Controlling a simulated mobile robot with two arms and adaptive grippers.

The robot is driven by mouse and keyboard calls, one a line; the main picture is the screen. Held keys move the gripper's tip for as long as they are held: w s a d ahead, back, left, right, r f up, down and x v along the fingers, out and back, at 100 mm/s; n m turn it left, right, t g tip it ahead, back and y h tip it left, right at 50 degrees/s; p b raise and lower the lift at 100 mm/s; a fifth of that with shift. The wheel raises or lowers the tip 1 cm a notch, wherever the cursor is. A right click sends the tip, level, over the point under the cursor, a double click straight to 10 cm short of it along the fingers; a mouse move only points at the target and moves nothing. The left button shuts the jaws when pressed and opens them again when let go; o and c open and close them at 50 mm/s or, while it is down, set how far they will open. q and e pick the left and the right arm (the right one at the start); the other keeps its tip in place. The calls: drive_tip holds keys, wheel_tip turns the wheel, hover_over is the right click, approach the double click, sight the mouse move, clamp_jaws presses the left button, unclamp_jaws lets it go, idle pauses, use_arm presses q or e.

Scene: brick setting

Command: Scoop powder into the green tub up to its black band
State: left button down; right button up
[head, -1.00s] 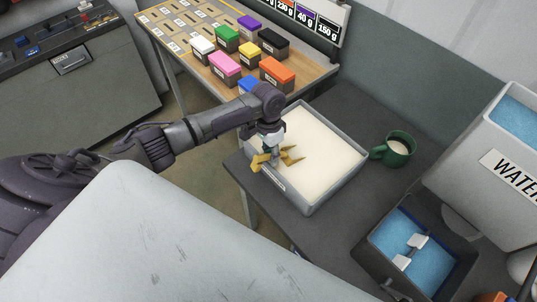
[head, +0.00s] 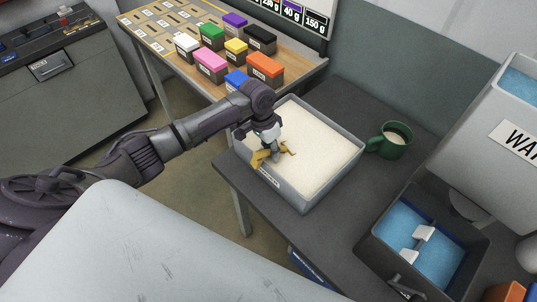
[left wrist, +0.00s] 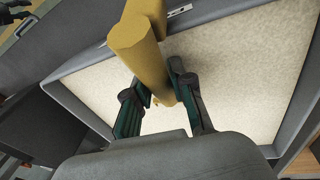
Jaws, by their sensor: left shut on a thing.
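A grey bin (head: 322,195) of pale powder (head: 315,140) stands on the dark bench. My left gripper (head: 273,148) is over the bin's near left part, shut on a yellow scoop (head: 259,158). In the left wrist view the scoop (left wrist: 145,55) sits between the fingers (left wrist: 160,105), with powder behind it. Whether the scoop touches the powder I cannot tell. A green tub (head: 391,142) with a handle stands right of the bin, with pale contents inside; I cannot make out its black band. My right gripper is not in view.
A dark bin with blue contents (head: 462,277) and a large grey container with a "WA..." label (head: 490,150) stand at the right. Several coloured boxes sit on a wooden table (head: 165,48) behind. The bench between the powder bin and the tub is narrow but clear.

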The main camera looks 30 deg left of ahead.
sight(282, 147)
use_arm(q)
drive_tip(key=shift+w+d+f, duration=0.15)
drive_tip(key=shift+w+d, duration=0.15)
drive_tip(key=shift+w, duration=0.05)
drive_tip(key=shift+w+d+f+t+h+b, duration=0.15)
drive_tip(key=shift+w+d+t+h+b, duration=0.2)
drive_tip(key=shift+w+t+b, duration=0.2)
drive_tip(key=shift+w+d+f+t+b, duration=0.2)
drive_tip(key=shift+w+d+t+b, duration=0.1)
drive_tip(key=shift+w+t, duration=0.15)
drive_tip(key=shift+w+d+r+h, duration=0.1)
drive_tip(key=shift+w+r+h, duration=0.1)
drive_tip(key=shift+h, duration=0.15)
drive_tip(key=shift+w+d+r+p, duration=0.1)
drive_tip(key=shift+w+r+p, duration=0.2)
drive_tip(key=shift+r+p, duration=0.75)
drive_tip(key=r+p, duration=0.1)
drive_tip(key=p, duration=0.1)
drive_tip(key=shift+r+p, duration=0.3)
drive_tip(key=shift+p, duration=0.05)
drive_tip(key=shift+s+r+t+p, duration=0.15)
drive_tip(key=shift+r+t+p, duration=0.15)
drive_tip(key=shift+r+p, duration=0.6)
drive_tip(key=shift+a+r+p, duration=0.15)
drive_tip(key=shift+r+p, duration=0.75)
drive_tip(key=shift+r, duration=0.05)
drive_tip(key=shift+a+r+p, duration=0.1)
drive_tip(key=shift+r+p, duration=0.8)
